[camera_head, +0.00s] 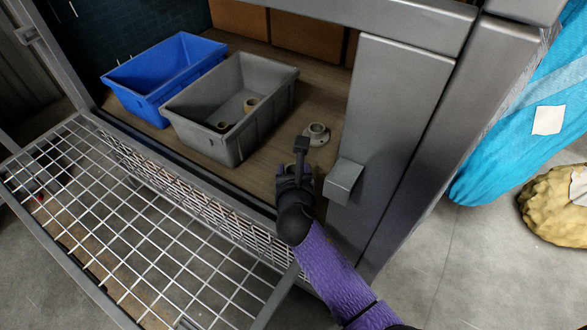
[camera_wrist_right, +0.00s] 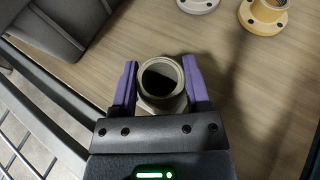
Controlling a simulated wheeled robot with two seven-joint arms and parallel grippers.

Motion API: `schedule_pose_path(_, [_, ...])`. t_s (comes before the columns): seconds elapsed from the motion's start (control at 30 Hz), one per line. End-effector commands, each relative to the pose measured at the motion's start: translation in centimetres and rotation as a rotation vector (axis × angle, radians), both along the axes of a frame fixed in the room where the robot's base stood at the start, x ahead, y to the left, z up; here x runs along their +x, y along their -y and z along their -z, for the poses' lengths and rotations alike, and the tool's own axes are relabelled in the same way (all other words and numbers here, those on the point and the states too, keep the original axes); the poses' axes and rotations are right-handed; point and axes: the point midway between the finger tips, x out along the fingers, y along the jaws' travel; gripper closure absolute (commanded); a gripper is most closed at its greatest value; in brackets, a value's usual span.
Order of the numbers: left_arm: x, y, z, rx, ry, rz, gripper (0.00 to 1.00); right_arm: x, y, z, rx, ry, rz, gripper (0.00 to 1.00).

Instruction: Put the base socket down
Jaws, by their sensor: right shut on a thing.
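My right gripper (camera_head: 294,170) is low over the wooden cabinet floor, near its front edge. In the right wrist view its two purple fingers (camera_wrist_right: 160,85) are shut on a beige-grey, ring-topped socket (camera_wrist_right: 160,104), one finger on each side. The socket stands upright with its dark opening facing the camera. I cannot tell whether its bottom touches the floor. In the head view the held socket is mostly hidden by the gripper. My left gripper is in neither view.
A pale flanged part (camera_head: 317,131) stands beyond the gripper; a yellow flanged part (camera_wrist_right: 265,14) shows in the wrist view. A grey bin (camera_head: 205,140) holding ring-shaped parts and a blue bin (camera_head: 148,105) stand left. A metal post (camera_head: 395,110) is close on the right.

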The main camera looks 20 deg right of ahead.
Motion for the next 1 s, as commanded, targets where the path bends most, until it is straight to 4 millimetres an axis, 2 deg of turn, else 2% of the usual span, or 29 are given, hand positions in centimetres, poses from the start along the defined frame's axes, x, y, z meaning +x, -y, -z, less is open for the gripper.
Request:
schedule_pose_path(0.53, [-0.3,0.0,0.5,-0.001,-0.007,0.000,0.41,0.1,0.0,1.0,-0.001,0.003,-0.001,1.00])
schedule_pose_path(0.57, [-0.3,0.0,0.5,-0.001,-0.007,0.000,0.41,0.1,0.0,1.0,-0.001,0.003,-0.001,0.38])
schedule_pose_path(0.6, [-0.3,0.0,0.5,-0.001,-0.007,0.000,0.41,0.1,0.0,0.9,-0.001,0.003,-0.001,0.29])
schedule_pose_path(0.73, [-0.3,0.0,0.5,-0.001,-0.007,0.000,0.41,0.0,0.0,1.0,0.000,0.002,-0.001,0.02])
schedule_pose_path(1.0, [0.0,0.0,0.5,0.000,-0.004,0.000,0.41,0.0,0.0,1.1,0.000,-0.001,0.000,0.00])
